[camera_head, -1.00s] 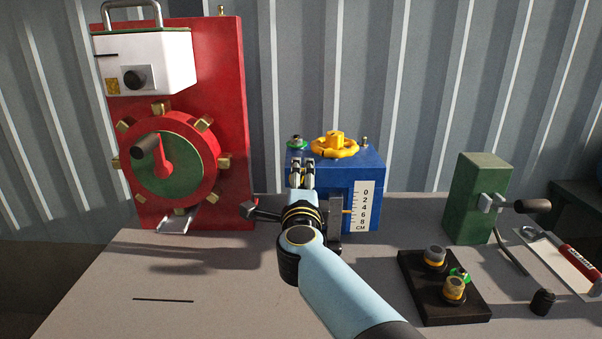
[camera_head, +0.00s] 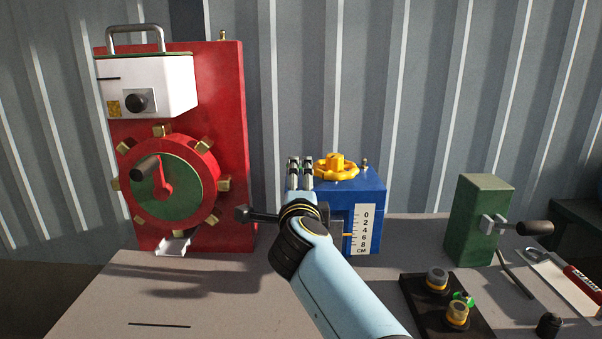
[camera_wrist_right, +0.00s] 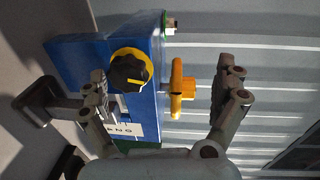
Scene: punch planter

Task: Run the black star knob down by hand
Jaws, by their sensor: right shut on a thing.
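The black star knob (camera_wrist_right: 130,70) sits on a yellow ring on the front of the blue box (camera_wrist_right: 88,62). My arm covers the knob in the head view. My right gripper (camera_head: 300,170) is in front of the box's left part. In the wrist view my right gripper (camera_wrist_right: 165,85) has one finger on each side of the knob, the left one close to its edge. My left gripper is out of view.
A yellow handwheel (camera_head: 336,166) tops the box, with a scale (camera_head: 364,230) on its front. A red panel with a wheel (camera_head: 168,185) stands left. A green crank block (camera_head: 480,218) and a black tray (camera_head: 418,303) are right. The front left table is mostly clear.

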